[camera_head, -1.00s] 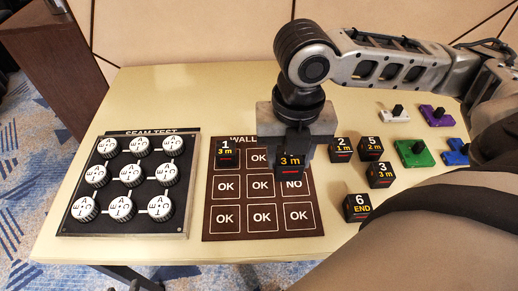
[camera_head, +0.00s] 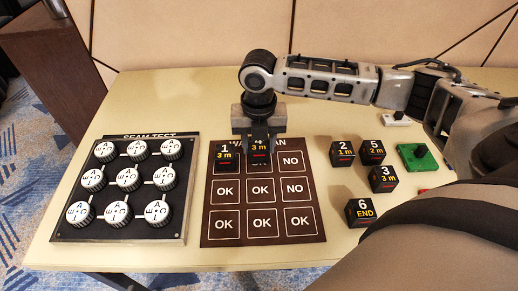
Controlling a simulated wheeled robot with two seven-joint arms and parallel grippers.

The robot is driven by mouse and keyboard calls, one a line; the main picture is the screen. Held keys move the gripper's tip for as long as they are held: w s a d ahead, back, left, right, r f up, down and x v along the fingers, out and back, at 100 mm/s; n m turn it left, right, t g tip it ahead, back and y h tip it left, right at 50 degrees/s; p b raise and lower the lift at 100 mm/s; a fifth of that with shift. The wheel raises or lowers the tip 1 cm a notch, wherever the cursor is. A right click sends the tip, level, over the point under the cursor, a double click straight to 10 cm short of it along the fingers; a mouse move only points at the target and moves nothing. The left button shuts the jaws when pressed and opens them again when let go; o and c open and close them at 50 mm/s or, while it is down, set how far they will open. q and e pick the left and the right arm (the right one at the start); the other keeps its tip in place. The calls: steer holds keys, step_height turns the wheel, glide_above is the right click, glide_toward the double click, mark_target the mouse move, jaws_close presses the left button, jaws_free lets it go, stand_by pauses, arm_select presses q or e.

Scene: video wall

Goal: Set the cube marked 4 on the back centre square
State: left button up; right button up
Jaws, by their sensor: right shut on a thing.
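My right gripper (camera_head: 259,138) is shut on the dark cube marked 4 (camera_head: 260,151), with "3 m" on its face. It holds the cube upright at the back centre square of the brown board (camera_head: 317,226), just right of the cube marked 1 (camera_head: 227,157). The cube and fingers hide the back part of that square. I cannot tell whether the cube touches the board. The cube marked 1 covers the back left square. The back right square (camera_head: 291,161) reads NO and is bare. My left gripper is out of view.
Cubes marked 2 (camera_head: 342,152), 5 (camera_head: 371,152), 3 (camera_head: 382,179) and 6 (camera_head: 360,212) stand right of the board. A seam-test panel (camera_head: 184,222) with white knobs lies to the left. My right arm crosses the back.

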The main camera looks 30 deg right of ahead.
mark_target(259, 144)
steer(key=shift+f, duration=1)
steer(key=shift+f, duration=0.15)
steer(key=o, duration=1)
step_height(259, 144, up, 12)
steer(key=shift+r+p, duration=0.2)
steer(key=shift+p, duration=0.4)
steer(key=shift+s+f, duration=0.1)
steer(key=shift+s, duration=0.05)
